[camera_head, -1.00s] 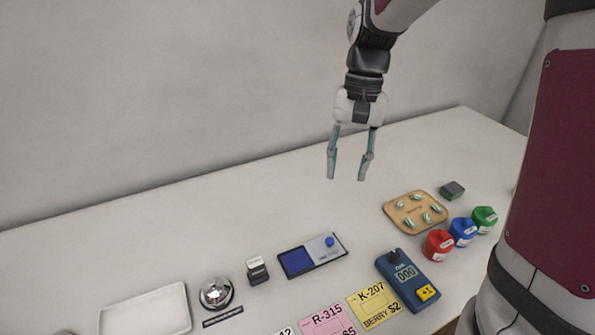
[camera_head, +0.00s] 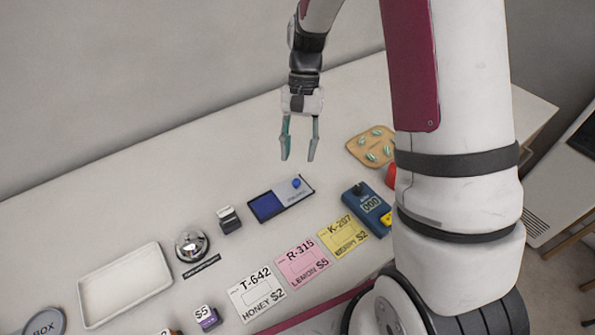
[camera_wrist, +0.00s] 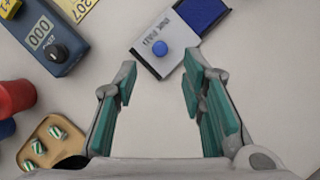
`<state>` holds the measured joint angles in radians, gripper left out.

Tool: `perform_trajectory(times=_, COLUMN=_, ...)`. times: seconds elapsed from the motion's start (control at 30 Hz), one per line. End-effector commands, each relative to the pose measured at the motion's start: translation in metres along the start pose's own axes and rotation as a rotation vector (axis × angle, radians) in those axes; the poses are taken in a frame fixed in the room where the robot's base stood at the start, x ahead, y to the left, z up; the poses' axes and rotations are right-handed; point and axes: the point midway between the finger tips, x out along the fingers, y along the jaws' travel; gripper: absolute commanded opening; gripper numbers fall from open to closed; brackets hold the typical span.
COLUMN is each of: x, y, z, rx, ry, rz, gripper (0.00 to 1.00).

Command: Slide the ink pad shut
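The ink pad (camera_head: 281,199) lies flat on the counter, with a dark blue pad surface (camera_head: 266,206) exposed at its left and a grey sliding lid with a blue knob (camera_head: 296,183) at its right. In the wrist view the lid (camera_wrist: 165,38) with its round blue knob (camera_wrist: 160,48) is ahead of the fingers, and the blue pad (camera_wrist: 203,12) is beyond it. My gripper (camera_head: 299,158) is open and empty, pointing down above the counter behind the pad. Its two teal-lined fingers (camera_wrist: 162,95) stand apart, touching nothing.
A dark stamp (camera_head: 229,221) and a bell (camera_head: 192,245) stand left of the pad. A blue counter device (camera_head: 366,208) is to its right, and a wooden tray (camera_head: 353,148) lies farther right. The counter behind the pad is clear.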

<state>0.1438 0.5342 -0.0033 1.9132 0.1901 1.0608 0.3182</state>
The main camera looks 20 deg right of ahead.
Motion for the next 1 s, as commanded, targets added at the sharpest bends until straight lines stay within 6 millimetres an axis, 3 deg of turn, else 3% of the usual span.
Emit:
perform_trajectory(times=0.1, x=0.024, y=0.001, z=0.001, rx=0.000, ry=-0.004, rz=0.002, gripper=0.38)
perform_trajectory(times=0.3, x=0.052, y=0.000, z=0.001, rx=0.000, ry=-0.002, rz=0.001, gripper=0.38)
perform_trajectory(times=0.5, x=0.064, y=0.000, z=0.000, rx=0.000, ry=0.000, rz=0.000, gripper=0.38)
perform_trajectory(times=0.77, x=0.065, y=0.000, z=0.000, rx=0.000, ry=0.001, rz=0.000, gripper=0.38)
perform_trajectory(times=0.93, x=0.065, y=0.000, z=0.000, rx=0.000, ry=0.001, rz=0.000, gripper=0.04)
perform_trajectory(times=1.0, x=0.065, y=0.000, z=0.000, rx=0.000, ry=0.001, rz=0.000, gripper=0.00)
